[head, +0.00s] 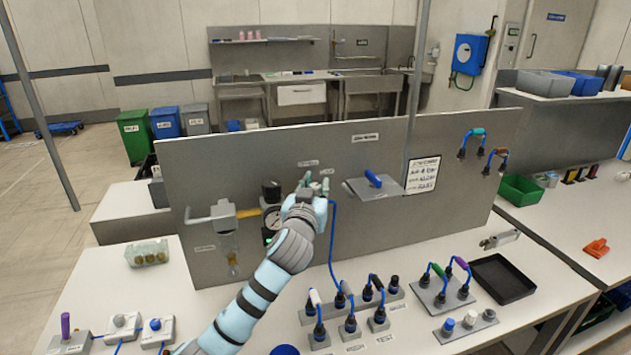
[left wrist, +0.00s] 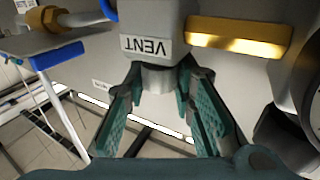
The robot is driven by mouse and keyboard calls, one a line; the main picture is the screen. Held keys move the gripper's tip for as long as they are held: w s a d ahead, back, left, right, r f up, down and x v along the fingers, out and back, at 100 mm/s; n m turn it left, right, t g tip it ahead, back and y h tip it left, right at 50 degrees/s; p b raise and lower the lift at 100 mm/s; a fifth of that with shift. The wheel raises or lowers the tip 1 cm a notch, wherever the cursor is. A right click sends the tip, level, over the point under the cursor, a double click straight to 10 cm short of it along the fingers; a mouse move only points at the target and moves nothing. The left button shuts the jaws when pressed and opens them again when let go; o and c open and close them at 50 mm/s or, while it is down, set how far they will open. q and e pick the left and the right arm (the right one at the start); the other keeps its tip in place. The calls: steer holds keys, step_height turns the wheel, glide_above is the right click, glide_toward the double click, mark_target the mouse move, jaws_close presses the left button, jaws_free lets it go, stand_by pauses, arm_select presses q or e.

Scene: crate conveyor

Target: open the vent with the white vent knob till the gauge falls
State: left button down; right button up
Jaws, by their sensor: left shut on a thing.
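My left gripper (head: 308,187) is at the upright grey panel, beside the gauge. In the left wrist view its green-padded fingers (left wrist: 166,92) are closed around the pale vent knob (left wrist: 158,76), just below a block labelled VENT (left wrist: 146,46). The fingers cover much of the knob, and its turn angle cannot be told. In the head view the gripper hides the knob. The gauge (head: 272,217) is partly covered by my gripper; its dark rim and pale face also show at the right edge of the left wrist view (left wrist: 297,134). Its reading is not legible. My right gripper is not in view.
A yellow bar (left wrist: 240,36) sits close beside the VENT block. On the panel (head: 400,145), a plate with a blue handle (head: 373,180) is right of my gripper. Blue-cabled plugs (head: 350,318) and a black tray (head: 502,279) stand on the white bench below.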

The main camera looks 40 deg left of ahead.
arm_select(q)
steer(key=shift+f+m+t+h, duration=0.1)
steer(key=shift+m+t+h, duration=0.2)
steer(key=shift+h, duration=0.2)
steer(key=c, duration=1.3)
jaws_free()
steer(key=v, duration=1.2)
